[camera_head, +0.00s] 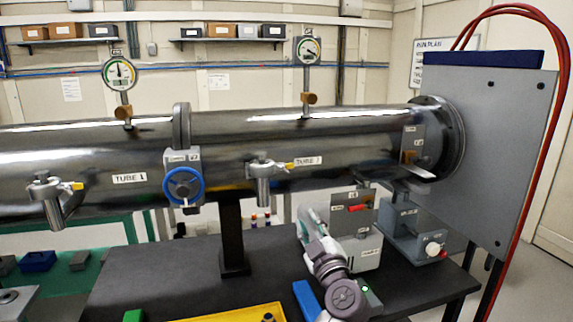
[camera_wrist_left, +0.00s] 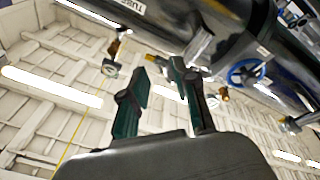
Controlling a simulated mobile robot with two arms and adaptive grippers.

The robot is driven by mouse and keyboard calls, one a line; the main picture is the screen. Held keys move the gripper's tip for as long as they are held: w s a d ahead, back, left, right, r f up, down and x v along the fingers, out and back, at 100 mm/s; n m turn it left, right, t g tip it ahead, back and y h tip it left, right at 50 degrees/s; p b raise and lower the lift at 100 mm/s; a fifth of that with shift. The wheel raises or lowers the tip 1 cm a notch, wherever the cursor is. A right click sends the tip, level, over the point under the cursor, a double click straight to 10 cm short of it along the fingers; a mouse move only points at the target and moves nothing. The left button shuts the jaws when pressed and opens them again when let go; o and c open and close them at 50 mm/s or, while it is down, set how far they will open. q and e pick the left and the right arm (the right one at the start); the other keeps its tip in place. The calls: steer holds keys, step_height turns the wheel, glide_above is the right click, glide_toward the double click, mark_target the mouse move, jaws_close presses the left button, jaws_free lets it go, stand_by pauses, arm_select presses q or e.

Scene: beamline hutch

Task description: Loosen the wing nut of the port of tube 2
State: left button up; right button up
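The port of tube 2 (camera_head: 264,187) is a grey metal stub with a clamp on the front of the steel tube, beside the TUBE 2 label. Its yellow wing nut (camera_head: 287,165) points to the right. In the left wrist view, the yellow wing nut (camera_wrist_left: 153,58) shows beyond the fingers, and the clamp is partly hidden by one finger. My left gripper (camera_wrist_left: 157,70) is open, with dark green fingers apart and nothing visible between them. The wing nut looks apart from the fingers. The left fingertips are not clear in the head view.
Tube 1's port (camera_head: 48,197) has a similar yellow wing nut. A blue handwheel valve (camera_head: 183,186) stands between the ports. Grey equipment boxes (camera_head: 352,240) and (camera_head: 408,232) sit below the tube on the dark bench (camera_head: 200,265). A yellow tray (camera_head: 235,315) lies in front.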

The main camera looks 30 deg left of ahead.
arm_select(q)
steer(key=n+g+h, duration=0.2)
glide_toward(283, 169)
steer(key=p+x, duration=0.3)
steer(key=x, duration=0.5)
steer(key=shift+w+f+t+p, duration=0.3)
steer(key=shift+w+f+p, duration=0.05)
steer(key=shift+w+p, duration=0.1)
arm_select(e)
step_height(283, 169, up, 4)
steer(key=shift+a+r, duration=0.15)
steer(key=shift+r, duration=0.05)
arm_select(q)
steer(key=shift+a, duration=0.1)
jaws_close()
